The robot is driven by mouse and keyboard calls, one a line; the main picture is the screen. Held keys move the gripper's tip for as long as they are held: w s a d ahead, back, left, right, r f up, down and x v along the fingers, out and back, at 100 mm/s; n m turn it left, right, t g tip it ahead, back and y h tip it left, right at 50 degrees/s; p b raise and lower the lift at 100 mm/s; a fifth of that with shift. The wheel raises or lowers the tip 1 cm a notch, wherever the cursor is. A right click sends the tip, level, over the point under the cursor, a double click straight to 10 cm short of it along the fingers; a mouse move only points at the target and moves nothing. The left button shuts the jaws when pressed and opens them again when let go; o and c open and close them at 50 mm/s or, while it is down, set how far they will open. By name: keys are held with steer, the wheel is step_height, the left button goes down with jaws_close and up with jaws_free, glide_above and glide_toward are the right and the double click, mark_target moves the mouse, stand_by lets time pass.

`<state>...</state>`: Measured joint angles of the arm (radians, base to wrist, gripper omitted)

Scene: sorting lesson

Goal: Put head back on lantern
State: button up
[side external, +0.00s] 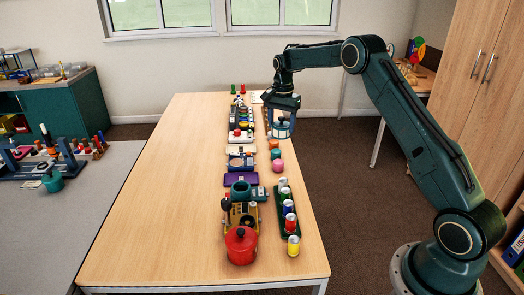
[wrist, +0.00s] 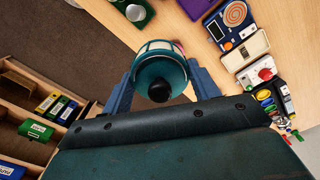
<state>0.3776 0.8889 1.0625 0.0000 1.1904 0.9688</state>
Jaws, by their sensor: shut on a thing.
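My gripper (side external: 281,122) is above the far right part of the wooden table, jaws pointing down. It is shut on the lantern head (side external: 282,131), a teal piece with a pale band. In the wrist view the lantern head (wrist: 158,72) sits between the two blue fingers (wrist: 160,82), its round teal cap and black knob facing the camera. It is held clear of the tabletop. I cannot tell for sure which thing is the lantern's body. A teal cup-shaped piece (side external: 241,190) stands in the row nearer the front.
A crowded row of items runs along the table, with a red pot (side external: 241,243) at the front and a green tray of cans (side external: 287,212) beside it. A pink round piece (side external: 277,165) stands nearer. The table's left half (side external: 160,190) is clear.

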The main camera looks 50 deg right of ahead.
stand_by(0.5)
steer(key=w+a+f+n, duration=0.1)
steer(key=a+f, duration=0.3)
steer(key=a, duration=0.4)
steer(key=w+a+f+n, duration=0.2)
steer(key=w+a+f, duration=0.1)
steer(key=a, duration=0.5)
steer(key=shift+w+f, duration=0.3)
steer(key=shift+f, duration=0.5)
steer(key=shift+f, duration=0.25)
steer(key=shift+f, duration=2.9)
steer(key=shift+f, duration=0.2)
steer(key=o, duration=1.4)
